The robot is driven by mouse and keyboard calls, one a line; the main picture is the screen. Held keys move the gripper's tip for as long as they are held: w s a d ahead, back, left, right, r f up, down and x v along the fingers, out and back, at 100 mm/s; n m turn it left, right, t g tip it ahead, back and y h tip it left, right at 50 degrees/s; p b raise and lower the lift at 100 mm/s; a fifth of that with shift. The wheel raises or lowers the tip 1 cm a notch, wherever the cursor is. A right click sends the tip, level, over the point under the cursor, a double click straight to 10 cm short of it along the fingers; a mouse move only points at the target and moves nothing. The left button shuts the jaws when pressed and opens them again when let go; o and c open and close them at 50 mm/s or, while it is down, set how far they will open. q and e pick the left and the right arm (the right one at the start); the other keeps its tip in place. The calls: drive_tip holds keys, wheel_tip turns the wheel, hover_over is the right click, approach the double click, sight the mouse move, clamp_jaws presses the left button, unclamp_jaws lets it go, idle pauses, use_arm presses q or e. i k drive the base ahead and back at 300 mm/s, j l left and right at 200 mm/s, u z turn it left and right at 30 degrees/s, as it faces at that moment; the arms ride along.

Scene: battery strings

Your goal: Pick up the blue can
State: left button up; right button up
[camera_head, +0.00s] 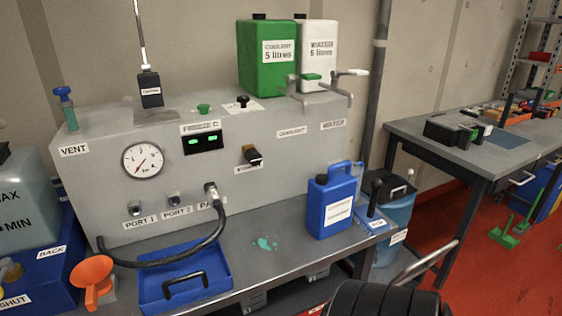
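The blue can (331,207) stands upright on the grey metal bench (285,252), right of the middle of the head view. It has a black cap at its upper left, a handle on top and a white label on its front. Neither of my grippers is in view, and nothing holds the can.
Left of the can are a greenish spill (266,243), a blue tray (215,284) with a black handle, and a black hose (190,250). A grey gauge panel (90,190) rises behind. A black ribbed thing (388,300) and metal bar (424,263) are at front right.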

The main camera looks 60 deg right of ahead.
sight(331, 195)
drive_tip(key=z, duration=2.3)
